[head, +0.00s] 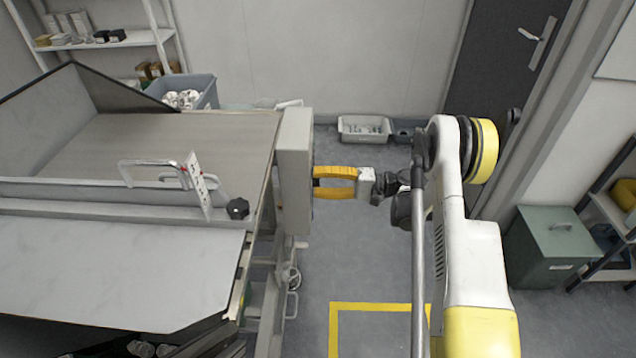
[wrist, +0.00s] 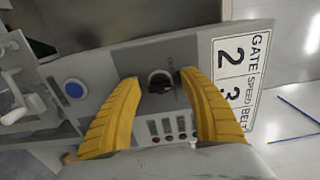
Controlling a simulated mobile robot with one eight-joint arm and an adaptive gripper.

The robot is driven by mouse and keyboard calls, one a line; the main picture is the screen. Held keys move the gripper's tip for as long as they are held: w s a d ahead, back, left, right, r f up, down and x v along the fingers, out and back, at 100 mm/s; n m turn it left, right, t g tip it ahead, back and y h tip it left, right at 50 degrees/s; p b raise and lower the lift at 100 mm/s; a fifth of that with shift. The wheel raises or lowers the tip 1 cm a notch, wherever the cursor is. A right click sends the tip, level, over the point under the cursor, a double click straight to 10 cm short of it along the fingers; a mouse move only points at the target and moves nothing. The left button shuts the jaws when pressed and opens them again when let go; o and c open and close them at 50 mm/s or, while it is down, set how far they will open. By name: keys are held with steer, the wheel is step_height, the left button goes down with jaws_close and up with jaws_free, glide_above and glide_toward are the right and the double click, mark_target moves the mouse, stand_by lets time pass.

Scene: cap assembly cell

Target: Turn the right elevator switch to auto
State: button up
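A black rotary switch (wrist: 160,83) sits on a grey control panel (wrist: 120,65) in the wrist view. Its pointer position is hard to read, and the small marking above it is not legible. My gripper (wrist: 160,76) is open, with one yellow finger to each side of the switch and a gap between each finger and the knob. In the head view my gripper (head: 315,182) reaches left to the face of the grey control box (head: 293,165). The switch is hidden there, as the panel face is turned away.
The panel carries a blue button (wrist: 75,91), a row of small indicators and a "GATE SPEED BELT" label (wrist: 240,70). A metal conveyor table (head: 150,140) stands left of the box. A grey bin (head: 364,129) and green chest (head: 553,245) stand on the floor.

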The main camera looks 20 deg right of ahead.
steer(key=v, duration=1.2)
stand_by(0.4)
